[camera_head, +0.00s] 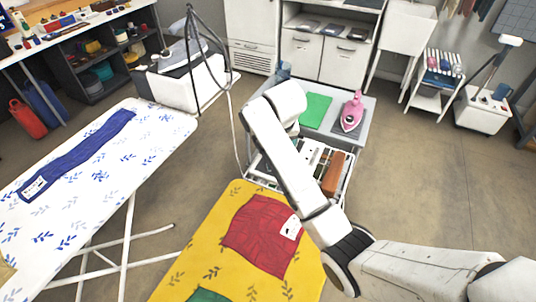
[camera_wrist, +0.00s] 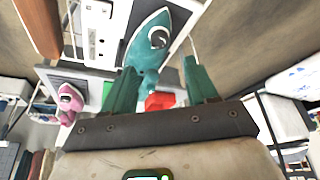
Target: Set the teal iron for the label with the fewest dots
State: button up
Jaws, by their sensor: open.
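The teal iron (camera_wrist: 150,42) shows in the wrist view, just beyond and between the tips of my gripper (camera_wrist: 158,72). The gripper's two teal fingers are apart, and I see no hold on the iron. In the head view my arm hides the gripper and the teal iron. A blue garment (camera_head: 80,152) with a white label (camera_head: 35,187) lies on the white patterned ironing board (camera_head: 105,205). A red garment (camera_head: 258,236) with a white label (camera_head: 291,228) lies on the yellow board (camera_head: 188,240). The labels' dots are too small to count.
A pink iron (camera_head: 352,112) stands on a grey cart top (camera_head: 365,136) beside a green mat (camera_head: 314,110); it also shows in the wrist view (camera_wrist: 70,98). A brown block (camera_head: 333,174) lies in the rack below.

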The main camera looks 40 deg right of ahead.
jog(key=x, duration=0.9)
jog(key=c, duration=1.1)
